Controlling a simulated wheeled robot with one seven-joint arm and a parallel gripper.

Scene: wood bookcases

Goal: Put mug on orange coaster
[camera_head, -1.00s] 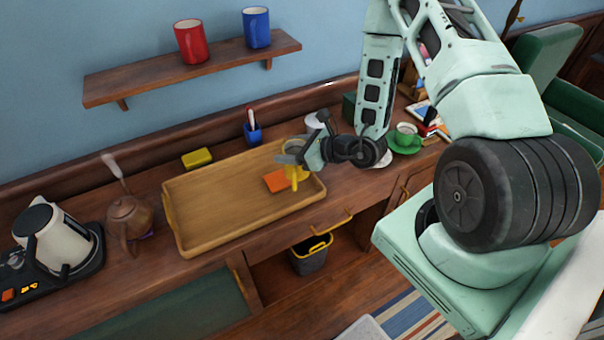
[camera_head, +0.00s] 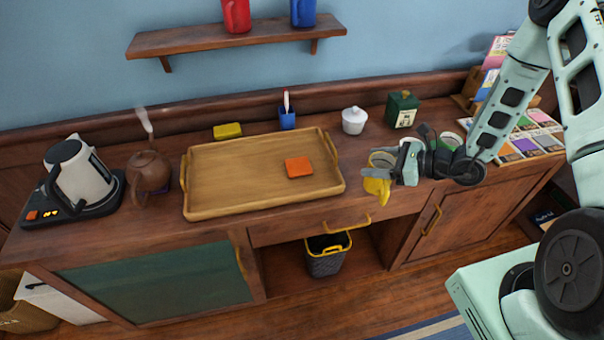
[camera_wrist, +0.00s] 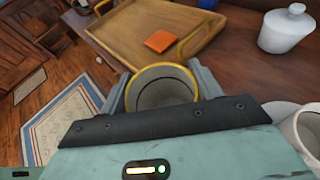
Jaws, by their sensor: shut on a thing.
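My gripper (camera_head: 384,167) is shut on a yellow mug (camera_head: 377,189) and holds it in the air at the right of the tray, near the counter's front edge. The wrist view shows the mug's yellow rim and pale inside (camera_wrist: 163,88) between the two fingers, its opening facing the camera. The orange coaster (camera_head: 298,167) is a flat square lying bare in the right part of the wooden tray (camera_head: 215,208). The coaster also shows in the wrist view (camera_wrist: 160,41), beyond the mug and apart from it. The mug's lower part is hidden in the wrist view.
A white lidded pot (camera_head: 354,121), a blue pen cup (camera_head: 287,118) and a yellow block (camera_head: 227,131) stand behind the tray. A teapot (camera_head: 149,172) and kettle (camera_head: 80,175) are at left. The wall shelf (camera_head: 185,40) holds red and blue mugs. A white cup (camera_wrist: 308,130) is near my gripper.

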